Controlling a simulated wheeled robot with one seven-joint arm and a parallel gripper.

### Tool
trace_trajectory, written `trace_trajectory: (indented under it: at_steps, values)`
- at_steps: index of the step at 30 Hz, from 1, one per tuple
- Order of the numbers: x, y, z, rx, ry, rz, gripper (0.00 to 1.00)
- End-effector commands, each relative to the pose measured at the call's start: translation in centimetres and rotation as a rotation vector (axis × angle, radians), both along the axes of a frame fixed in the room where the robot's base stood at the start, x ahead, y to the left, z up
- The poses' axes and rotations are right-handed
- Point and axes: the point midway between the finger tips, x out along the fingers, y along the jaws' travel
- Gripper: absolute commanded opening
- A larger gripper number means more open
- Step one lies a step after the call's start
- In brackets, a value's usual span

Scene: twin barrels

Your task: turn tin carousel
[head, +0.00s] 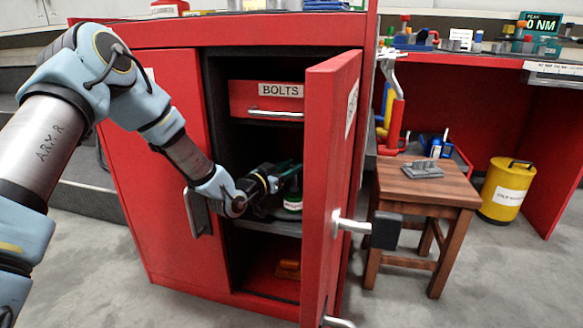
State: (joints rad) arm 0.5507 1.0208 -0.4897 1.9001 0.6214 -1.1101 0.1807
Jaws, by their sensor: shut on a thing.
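My arm reaches into the open right side of the red cabinet. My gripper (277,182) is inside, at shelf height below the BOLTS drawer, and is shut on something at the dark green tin. The tin (292,205) has a pale label band and stands at the right of the opening, partly hidden by my gripper and the open door. The fingertips and their exact contact are too dark and small to make out. A grey surface (270,224) lies under the tin; I cannot tell whether it is the carousel or a fixed shelf.
The red right door (325,190) stands open towards me, with a handle sticking out right. The left door (160,200) is shut. The BOLTS drawer (267,100) is just above my wrist. A wooden stool (425,190) and yellow can (504,190) stand right.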

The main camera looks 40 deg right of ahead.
Motion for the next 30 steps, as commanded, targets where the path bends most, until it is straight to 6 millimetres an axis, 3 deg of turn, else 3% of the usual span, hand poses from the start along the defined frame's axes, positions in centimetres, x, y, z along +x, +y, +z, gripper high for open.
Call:
trace_trajectory:
  at_steps: [30]
  values:
    - [-0.13,0.01,-0.04,0.002,0.000,0.030,0.00]
